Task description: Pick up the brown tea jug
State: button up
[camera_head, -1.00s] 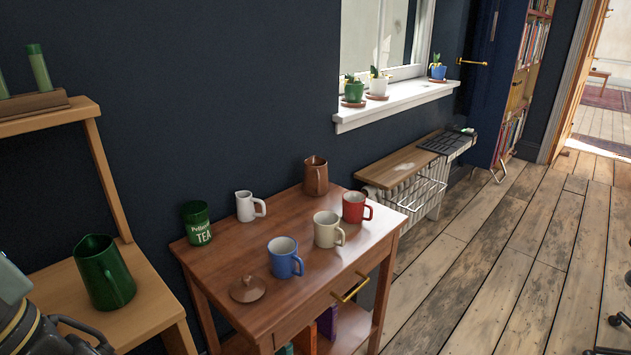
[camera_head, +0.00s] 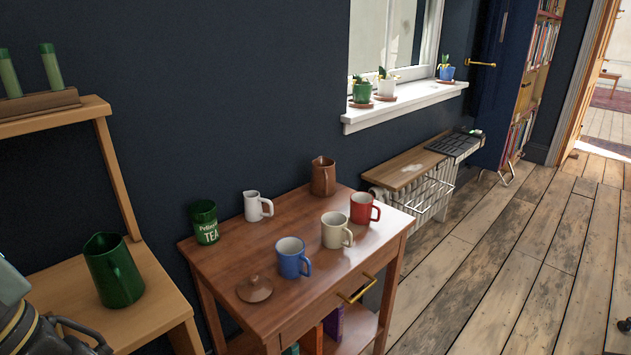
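The brown tea jug (camera_head: 323,177) stands upright at the back right corner of the small wooden table (camera_head: 243,262), near the dark wall. Its handle faces the front. A round brown lid (camera_head: 255,289) lies apart from it at the table's front left. Part of my arm shows at the lower left edge, well left of the jug. I cannot make out the fingertips there, so I cannot tell how the gripper stands.
A red mug (camera_head: 364,208), cream mug (camera_head: 336,230), blue mug (camera_head: 292,258), white pitcher (camera_head: 256,206) and green tea tin (camera_head: 205,222) share the table. A green jug (camera_head: 113,270) stands on the wooden shelf at left. The floor (camera_head: 490,270) at right is open.

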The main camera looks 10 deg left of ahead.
aim_at(322, 180)
jog(key=i+l+u, duration=0.1)
jog(key=u, duration=0.25)
jog(key=l+u, duration=0.2)
jog(key=u, duration=0.15)
jog(key=i+l+u, duration=0.15)
jog(key=u, duration=0.15)
jog(key=l+u, duration=0.25)
jog(key=l, duration=0.35)
jog(key=i+l+u, duration=0.1)
jog(key=l+u, duration=0.15)
jog(key=l, duration=0.4)
jog(key=l+u, duration=0.2)
jog(key=l, duration=2.15)
jog(key=k+l, duration=0.1)
jog(key=l, duration=1.05)
jog(key=u, duration=0.05)
